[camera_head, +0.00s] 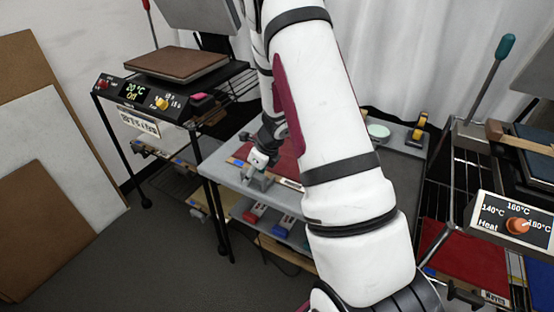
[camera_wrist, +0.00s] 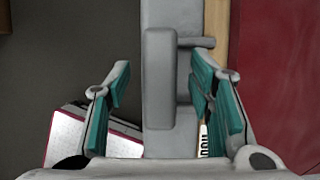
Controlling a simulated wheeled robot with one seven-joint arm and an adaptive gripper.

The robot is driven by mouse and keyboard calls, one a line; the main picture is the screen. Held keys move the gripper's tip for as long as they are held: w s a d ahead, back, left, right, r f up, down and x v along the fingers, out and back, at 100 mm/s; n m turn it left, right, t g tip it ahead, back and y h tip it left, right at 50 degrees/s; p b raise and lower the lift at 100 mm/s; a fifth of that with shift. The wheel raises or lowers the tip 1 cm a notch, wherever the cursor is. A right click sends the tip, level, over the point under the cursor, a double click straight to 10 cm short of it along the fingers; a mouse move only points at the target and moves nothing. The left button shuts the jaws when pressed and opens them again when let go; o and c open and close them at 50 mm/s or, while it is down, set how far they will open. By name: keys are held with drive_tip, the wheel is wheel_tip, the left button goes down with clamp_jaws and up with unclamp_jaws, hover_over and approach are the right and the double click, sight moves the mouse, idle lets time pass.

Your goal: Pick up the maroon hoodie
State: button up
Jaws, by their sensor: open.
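A flat maroon piece (camera_head: 287,160), which looks like the maroon hoodie, lies on the grey cart top behind my forearm in the head view; my arm hides part of it. In the wrist view its dark red surface (camera_wrist: 282,75) fills the right side, beside a tan strip. My gripper (camera_head: 257,162) is at the cart's left front edge in the head view. In the wrist view my gripper (camera_wrist: 163,105) is open, with teal pads apart. A grey handle-like bar (camera_wrist: 158,85) shows between the fingers; I cannot tell how close it is. The maroon surface lies right of both fingers.
A heat press (camera_head: 175,65) stands on a black rack at the left. Another press with a dial panel (camera_head: 510,222) stands at the right, above a red folded cloth (camera_head: 468,250). A tape dispenser (camera_head: 418,128) sits on the cart. Brown boards lean at the far left.

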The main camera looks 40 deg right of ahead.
drive_tip(key=shift+f, duration=0.1)
clamp_jaws()
idle(0.3)
